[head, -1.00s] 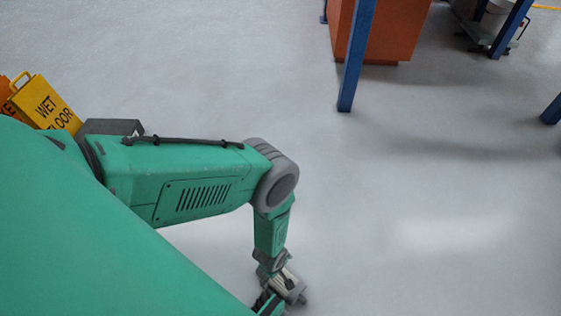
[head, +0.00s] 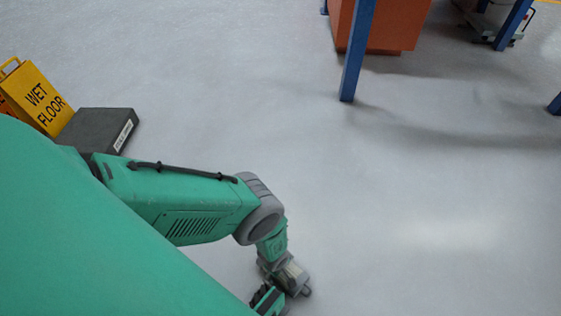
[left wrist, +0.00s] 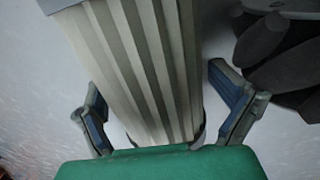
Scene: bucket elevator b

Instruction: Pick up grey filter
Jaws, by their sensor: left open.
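A pale grey, pleated filter (left wrist: 140,65) fills the middle of the left wrist view, running up to a dark grey end at the top. My left gripper (left wrist: 158,85) is open, with one finger on each side of the filter. A gap shows between the right finger and the filter; the left finger also looks apart from it. In the head view my left gripper (head: 268,300) is low, near the bottom edge. The filter cannot be told for certain there. My right gripper is not in view.
A dark grey labelled box (head: 103,130) and a yellow wet floor sign (head: 40,98) stand at the left. A blue post (head: 354,55) and an orange block (head: 395,28) are at the back. Dark rounded parts (left wrist: 280,50) lie right of the filter. Open floor spreads right.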

